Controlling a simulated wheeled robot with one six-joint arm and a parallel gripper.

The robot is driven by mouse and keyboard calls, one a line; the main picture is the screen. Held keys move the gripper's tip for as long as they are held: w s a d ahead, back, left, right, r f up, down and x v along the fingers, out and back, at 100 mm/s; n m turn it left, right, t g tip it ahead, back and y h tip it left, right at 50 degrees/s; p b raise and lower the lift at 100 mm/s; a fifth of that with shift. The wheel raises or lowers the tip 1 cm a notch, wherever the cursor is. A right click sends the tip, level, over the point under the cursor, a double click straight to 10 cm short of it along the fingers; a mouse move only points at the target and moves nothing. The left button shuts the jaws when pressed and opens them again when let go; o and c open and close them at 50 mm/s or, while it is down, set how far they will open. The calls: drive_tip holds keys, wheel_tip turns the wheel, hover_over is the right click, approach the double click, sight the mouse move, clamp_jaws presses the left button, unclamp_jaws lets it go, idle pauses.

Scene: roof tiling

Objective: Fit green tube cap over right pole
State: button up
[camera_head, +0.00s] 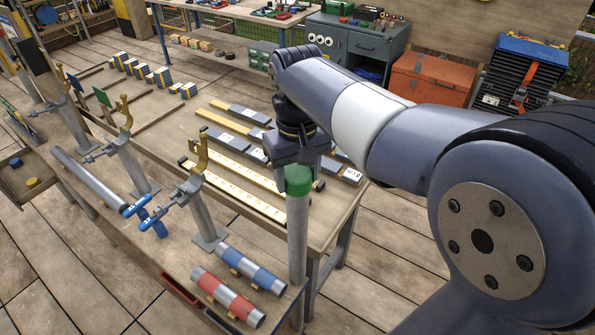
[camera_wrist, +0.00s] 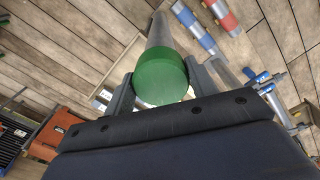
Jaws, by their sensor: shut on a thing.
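The green tube cap (camera_head: 298,177) sits at the top end of the right pole (camera_head: 298,238), a grey upright tube at the front right of the bench. My gripper (camera_head: 296,165) is above the pole with its fingers around the cap. In the wrist view the green cap (camera_wrist: 160,80) is held between the two fingers of my gripper (camera_wrist: 158,92). The grey pole (camera_wrist: 160,32) runs away behind the cap, in line with it. I cannot tell how far down the cap sits on the pole.
A tube with blue bands (camera_head: 252,268) and one with red bands (camera_head: 228,297) lie left of the pole. Upright stands with yellow hooks (camera_head: 198,160) are farther left. Slats with grey blocks (camera_head: 245,152) lie on the bench (camera_head: 335,208) behind. An orange chest (camera_head: 432,83) stands at the back right.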

drive_tip(key=o, duration=1)
drive_tip(key=shift+r, duration=0.1)
wheel_tip(320, 180, up, 11)
drive_tip(key=shift+f+b, duration=0.2)
drive_tip(key=shift+b, duration=0.1)
drive_tip(key=shift+f, duration=0.15)
wheel_tip(320, 180, down, 10)
drive_tip(key=shift+r+p, duration=0.25)
drive_tip(key=shift+p, duration=0.5)
drive_tip(key=shift+r, duration=0.5)
